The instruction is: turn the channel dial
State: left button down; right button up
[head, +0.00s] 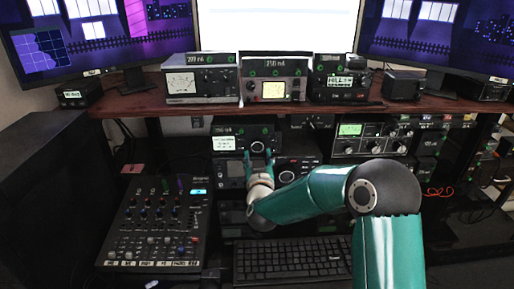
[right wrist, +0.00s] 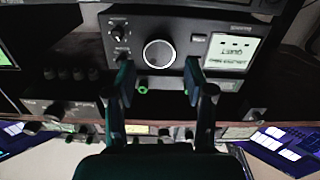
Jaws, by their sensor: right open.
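My right gripper (head: 258,158) is open in front of that unit. In the right wrist view its two fingertips (right wrist: 159,76) stand on either side of the dial, with gaps at both sides. Whether they reach the dial's depth I cannot tell. My left gripper is not in view.
A smaller knob (right wrist: 117,33) is beside the dial. Other radios (head: 372,137) stand right and below. The wooden shelf (head: 140,104) overhangs above. A mixer (head: 155,225) and a keyboard (head: 292,259) lie in front. My right arm crosses the space above the keyboard.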

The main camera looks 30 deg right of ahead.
aim_at(257, 147)
jog(key=shift+p+x, duration=0.3)
jog(key=shift+x, duration=1.9)
jog(key=c, duration=0.8)
jog(key=shift+a, duration=0.15)
jog(key=shift+c, duration=0.4)
jog(key=shift+f+m+b, duration=0.15)
jog(key=shift+m+b, duration=0.25)
jog(key=shift+b, duration=0.4)
jog(key=m+b, duration=0.4)
jog(key=b, duration=0.1)
jog(key=shift+b, duration=0.4)
jog(key=shift+m+b, duration=1.4)
jog(key=shift+m, duration=0.2)
jog(key=shift+r, duration=0.2)
